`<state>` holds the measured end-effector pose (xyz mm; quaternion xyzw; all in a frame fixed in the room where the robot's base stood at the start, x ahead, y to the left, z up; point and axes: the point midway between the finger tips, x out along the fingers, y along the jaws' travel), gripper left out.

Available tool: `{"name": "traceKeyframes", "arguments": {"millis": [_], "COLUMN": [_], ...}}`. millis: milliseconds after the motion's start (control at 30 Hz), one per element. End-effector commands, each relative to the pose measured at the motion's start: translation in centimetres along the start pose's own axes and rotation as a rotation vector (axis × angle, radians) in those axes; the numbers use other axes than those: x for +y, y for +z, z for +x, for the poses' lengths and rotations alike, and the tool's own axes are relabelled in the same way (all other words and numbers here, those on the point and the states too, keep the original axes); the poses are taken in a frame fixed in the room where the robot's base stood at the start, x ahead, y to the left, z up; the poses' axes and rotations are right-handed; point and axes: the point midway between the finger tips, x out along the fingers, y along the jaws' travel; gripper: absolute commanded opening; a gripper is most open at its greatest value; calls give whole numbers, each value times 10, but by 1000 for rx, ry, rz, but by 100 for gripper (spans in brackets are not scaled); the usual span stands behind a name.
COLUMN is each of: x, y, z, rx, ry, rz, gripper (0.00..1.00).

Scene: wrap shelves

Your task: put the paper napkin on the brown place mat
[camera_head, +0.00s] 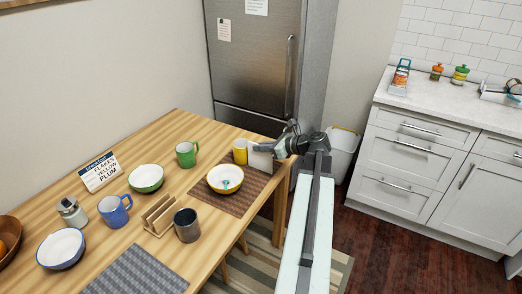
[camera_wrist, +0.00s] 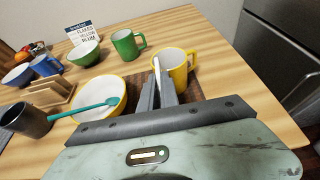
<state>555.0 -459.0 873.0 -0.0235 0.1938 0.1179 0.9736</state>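My gripper (camera_head: 274,150) is at the far right corner of the table, shut on the white paper napkin (camera_head: 260,158). The napkin stands upright between the fingers; in the wrist view my gripper (camera_wrist: 159,88) shows it edge-on as a thin white strip (camera_wrist: 157,70). The brown place mat (camera_head: 232,204) lies on the table below. The napkin appears over the mat's far end, close to the yellow mug (camera_head: 240,150); whether it touches anything is unclear. A yellow bowl (camera_head: 225,187) with a teal spoon stands on the mat.
A green mug (camera_head: 186,154), green bowl (camera_head: 146,184), wooden rack (camera_head: 160,222), dark cup (camera_head: 187,232) and blue mug (camera_head: 115,214) stand left of the mat. A grey mat (camera_head: 135,272) lies nearer. The brown mat's near part is bare.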

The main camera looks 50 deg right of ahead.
Motion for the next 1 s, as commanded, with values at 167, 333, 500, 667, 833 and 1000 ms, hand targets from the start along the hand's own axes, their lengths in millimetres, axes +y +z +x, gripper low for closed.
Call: {"name": "traceKeyframes", "arguments": {"millis": [167, 333, 500, 667, 833, 1000], "x": [0, 0, 0, 1, 0, 0], "y": [-4, -2, -2, 3, 6, 6], "z": [2, 1, 1, -8, -48, -89], "rx": [0, 0, 0, 0, 0, -1], "ry": [1, 1, 1, 0, -3, -2], "rz": [0, 0, 0, 0, 1, 1], "gripper": [0, 27, 27, 27, 27, 27]}}
